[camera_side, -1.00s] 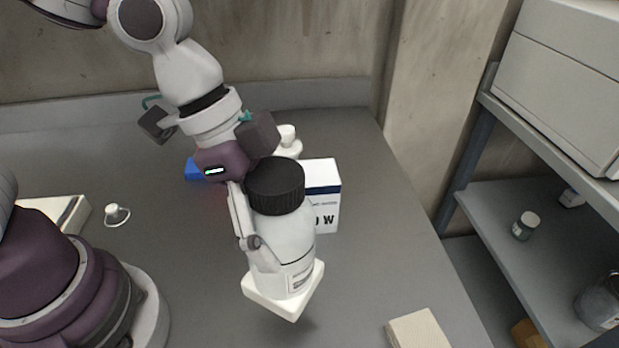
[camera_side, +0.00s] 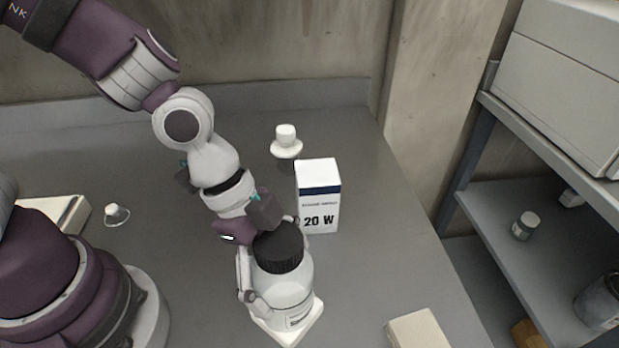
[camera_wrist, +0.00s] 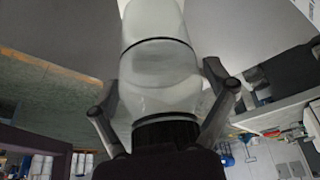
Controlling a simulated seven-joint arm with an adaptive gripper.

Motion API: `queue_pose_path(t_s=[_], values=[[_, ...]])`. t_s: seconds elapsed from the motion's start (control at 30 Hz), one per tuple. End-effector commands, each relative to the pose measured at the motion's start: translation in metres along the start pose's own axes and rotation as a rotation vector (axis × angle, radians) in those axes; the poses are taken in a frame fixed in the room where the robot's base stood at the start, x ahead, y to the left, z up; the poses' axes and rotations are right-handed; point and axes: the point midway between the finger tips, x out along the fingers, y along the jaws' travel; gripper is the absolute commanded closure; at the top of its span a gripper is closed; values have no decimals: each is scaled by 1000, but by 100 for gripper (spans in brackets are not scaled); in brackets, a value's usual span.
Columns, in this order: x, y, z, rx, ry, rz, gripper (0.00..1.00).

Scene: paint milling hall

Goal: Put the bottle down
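The white bottle (camera_side: 285,288) has a black ribbed cap (camera_side: 278,247) and a pale label low on its side. It stands upright, or close to it, with a white square plate (camera_side: 309,331) at its base. I cannot tell whether the plate touches the table. My gripper (camera_side: 270,274) is around the bottle, one finger along its left side, and looks shut on it; the other finger is mostly hidden. In the wrist view the bottle (camera_wrist: 160,75) runs between my two fingers, cap towards the palm.
A white box marked "20 W" (camera_side: 318,197) stands close behind the bottle. A white knobbed object (camera_side: 286,142) is farther back. A beige block (camera_side: 420,330) lies at the front right. A small white item (camera_side: 115,213) is at left. Grey table (camera_side: 385,265) is clear on the right.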

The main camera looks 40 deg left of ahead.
Motion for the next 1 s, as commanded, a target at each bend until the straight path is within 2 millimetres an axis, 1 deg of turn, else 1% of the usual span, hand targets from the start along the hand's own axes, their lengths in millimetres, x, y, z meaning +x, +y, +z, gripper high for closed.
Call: queue_pose_path(t_s=[0.07, 0.37, 0.47, 0.57, 0.67, 0.8, 0.9, 1.0], values=[[0, 0, 0, 0, 0, 0, 4], [0, 0, 0, 0, 0, -1, 4], [-6, -1, -2, -1, 2, -3, 4], [-19, -2, -2, -2, 5, -7, 4], [-41, -2, -2, -3, 6, -10, 4], [-78, -2, -2, -1, 7, -12, 4], [-101, -2, -2, -1, 5, -10, 4], [-115, -1, -2, -2, 4, -5, 4]])
